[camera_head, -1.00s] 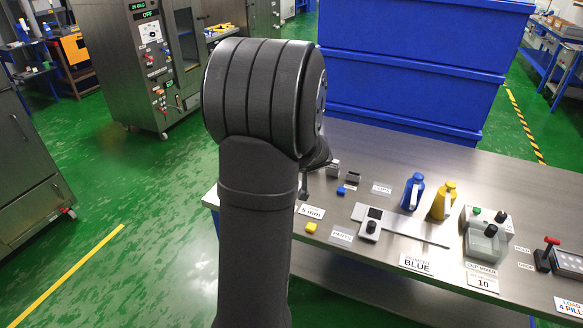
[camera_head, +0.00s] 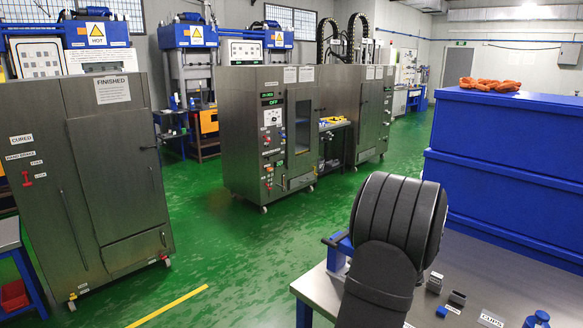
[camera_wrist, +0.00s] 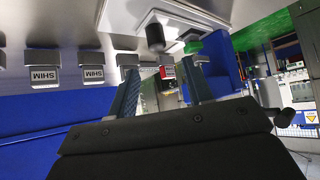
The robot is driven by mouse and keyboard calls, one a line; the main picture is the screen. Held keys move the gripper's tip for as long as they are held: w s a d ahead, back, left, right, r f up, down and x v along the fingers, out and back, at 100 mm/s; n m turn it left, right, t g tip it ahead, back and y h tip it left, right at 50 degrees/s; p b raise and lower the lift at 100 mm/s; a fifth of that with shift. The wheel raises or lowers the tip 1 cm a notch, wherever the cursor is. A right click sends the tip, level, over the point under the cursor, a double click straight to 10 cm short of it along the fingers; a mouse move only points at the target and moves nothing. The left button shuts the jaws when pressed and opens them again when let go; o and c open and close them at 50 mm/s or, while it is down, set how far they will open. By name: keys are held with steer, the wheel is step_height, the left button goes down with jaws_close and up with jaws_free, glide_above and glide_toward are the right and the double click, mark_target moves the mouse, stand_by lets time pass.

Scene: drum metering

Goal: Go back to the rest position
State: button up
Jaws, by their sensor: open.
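My gripper (camera_wrist: 161,84) shows in the wrist view, with its two fingers spread well apart and nothing held between them. Beyond the fingers are a steel surface and a dark cylindrical object (camera_wrist: 155,38). In the head view my dark arm rises at the lower right, over the left end of the steel table (camera_head: 466,262). The arm hides part of the table, and my gripper does not show in that view.
Stacked blue crates (camera_head: 503,165) stand behind the table. A blue fixture (camera_head: 341,246) sits at its left edge. Steel cabinets (camera_head: 110,165) and an oven (camera_head: 268,130) stand left and centre. Green floor lies open between. Several SHIM blocks (camera_wrist: 90,74) show in the wrist view.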

steer(key=x, duration=0.9)
steer(key=shift+s, duration=0.1)
steer(key=o, duration=1)
steer(key=shift+r, duration=0.15)
steer(key=shift+o, duration=0.9)
steer(key=a+r+n+y, duration=0.1)
steer(key=a+r+n, duration=0.3)
steer(key=r, duration=0.5)
steer(key=shift+w+a+y, duration=0.25)
steer(key=shift+w+y, duration=0.15)
steer(key=shift+w, duration=0.05)
steer(key=s+a+r+n+g+h, duration=0.1)
steer(key=s+r+n+g, duration=0.15)
steer(key=r, duration=0.35)
steer(key=s+a+r+n+g+h, duration=0.1)
steer(key=s+r, duration=0.3)
steer(key=r, duration=0.3)
steer(key=s+r+n+g+h, duration=0.1)
steer(key=s+r+n, duration=0.15)
steer(key=r, duration=0.35)
steer(key=s+a+x, duration=0.1)
steer(key=x, duration=0.8)
steer(key=shift+d+f+m, duration=0.3)
steer(key=shift+d+f, duration=0.1)
steer(key=shift+f, duration=0.1)
steer(key=shift+w, duration=0.15)
